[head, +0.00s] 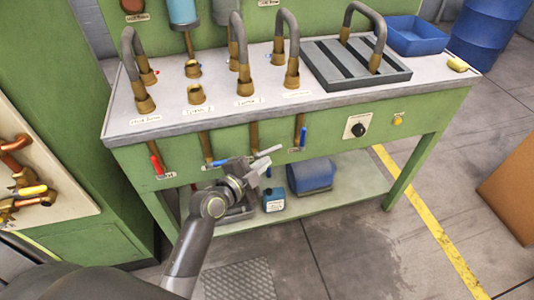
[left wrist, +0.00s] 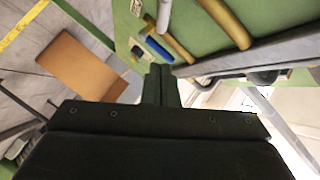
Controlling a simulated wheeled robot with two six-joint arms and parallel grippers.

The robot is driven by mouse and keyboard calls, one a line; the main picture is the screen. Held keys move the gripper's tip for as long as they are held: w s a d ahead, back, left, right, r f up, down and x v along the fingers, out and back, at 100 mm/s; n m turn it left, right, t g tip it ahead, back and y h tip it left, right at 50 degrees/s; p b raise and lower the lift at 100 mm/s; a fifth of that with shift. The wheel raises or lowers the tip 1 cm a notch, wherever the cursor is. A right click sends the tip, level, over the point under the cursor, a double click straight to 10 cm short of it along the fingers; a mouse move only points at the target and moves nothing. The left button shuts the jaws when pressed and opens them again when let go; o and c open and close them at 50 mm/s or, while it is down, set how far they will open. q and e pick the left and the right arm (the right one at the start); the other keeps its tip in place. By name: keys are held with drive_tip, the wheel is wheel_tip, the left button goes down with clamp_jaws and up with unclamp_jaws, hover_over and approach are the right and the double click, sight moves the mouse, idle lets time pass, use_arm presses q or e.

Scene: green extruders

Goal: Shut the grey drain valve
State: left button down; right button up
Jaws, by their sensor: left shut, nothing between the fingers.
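The grey drain valve's handle (head: 268,151) shows in the head view under the bench front. It sticks out sideways to the right from its brass pipe (head: 253,133). My left gripper (head: 262,165) is just below this handle in the picture, shut and empty. Its shut fingers also show in the left wrist view (left wrist: 160,78). I cannot tell whether they touch the handle. In the left wrist view a blue handle (left wrist: 159,48) lies along a brass pipe beyond the fingertips. My right gripper is not in view.
Neighbouring valves have a red handle (head: 157,165), a sideways blue handle (head: 216,162) and a downward blue handle (head: 303,137). A blue-and-white canister (head: 273,200) and a blue box (head: 310,176) stand on the lower shelf.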

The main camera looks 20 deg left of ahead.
sight(277, 149)
use_arm(q)
drive_tip(key=shift+w+a+f, duration=0.1)
drive_tip(key=shift+w+f, duration=0.35)
drive_tip(key=shift+w, duration=0.5)
drive_tip(key=shift+w+a+f, duration=0.1)
drive_tip(key=shift+w+f, duration=0.35)
drive_tip(key=shift+w, duration=0.45)
drive_tip(key=shift+w+a+f, duration=0.1)
drive_tip(key=shift+w+f, duration=0.35)
drive_tip(key=shift+w, duration=0.5)
drive_tip(key=shift+d+r+g+p, duration=0.15)
drive_tip(key=shift+g+p, duration=0.15)
drive_tip(key=shift+p, duration=0.4)
drive_tip(key=shift+w+d+f+m+g+y, duration=0.2)
drive_tip(key=shift+f+m+g+y, duration=0.3)
drive_tip(key=shift+f+y, duration=0.1)
drive_tip(key=shift+r, duration=0.15)
